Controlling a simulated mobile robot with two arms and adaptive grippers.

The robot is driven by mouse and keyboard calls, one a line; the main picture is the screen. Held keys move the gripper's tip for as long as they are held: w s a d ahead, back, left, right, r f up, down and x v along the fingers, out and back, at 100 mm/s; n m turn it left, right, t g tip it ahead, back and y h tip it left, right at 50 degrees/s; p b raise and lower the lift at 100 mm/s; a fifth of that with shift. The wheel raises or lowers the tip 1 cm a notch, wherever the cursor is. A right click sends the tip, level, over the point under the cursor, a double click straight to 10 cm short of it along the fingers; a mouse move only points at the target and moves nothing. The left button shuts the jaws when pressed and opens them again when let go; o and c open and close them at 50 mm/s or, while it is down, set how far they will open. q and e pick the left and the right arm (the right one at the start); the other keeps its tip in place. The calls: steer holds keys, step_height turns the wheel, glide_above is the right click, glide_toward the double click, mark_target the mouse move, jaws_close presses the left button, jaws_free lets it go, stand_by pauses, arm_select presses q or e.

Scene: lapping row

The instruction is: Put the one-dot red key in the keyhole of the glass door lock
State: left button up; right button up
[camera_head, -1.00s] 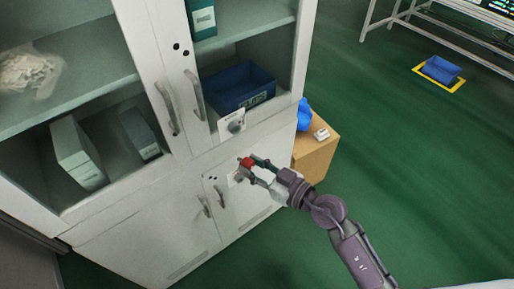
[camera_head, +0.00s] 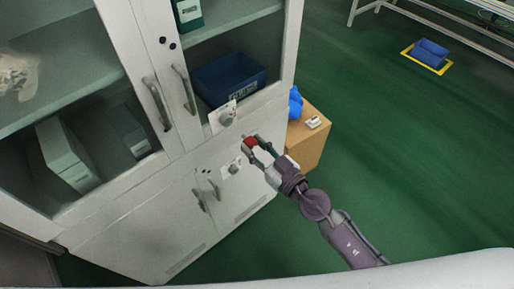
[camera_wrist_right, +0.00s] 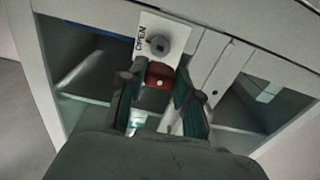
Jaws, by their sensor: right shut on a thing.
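My right gripper (camera_head: 253,146) is shut on the red key (camera_head: 249,142), just in front of the cabinet and below the glass door lock (camera_head: 226,118). In the right wrist view, the red key (camera_wrist_right: 160,75) sits between the fingers of the right gripper (camera_wrist_right: 158,84) and shows one pale dot. The lock (camera_wrist_right: 160,45) lies just beyond it on a white plate with lettering. The key appears apart from the lock. The key's far end is hidden. My left gripper is not in view.
The white cabinet (camera_head: 140,225) has glass doors above and solid doors below, with a second lock (camera_head: 233,168) on the lower door. A blue bin (camera_head: 228,80) sits behind the glass. A wooden stand (camera_head: 312,148) with a blue item (camera_head: 295,103) is right of the cabinet.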

mark_target(246, 140)
steer(key=shift+p+x, duration=0.3)
steer(key=shift+x, duration=2.15)
steer(key=shift+s+p, duration=0.1)
steer(key=shift+p, duration=0.4)
steer(key=shift+x, duration=1.3)
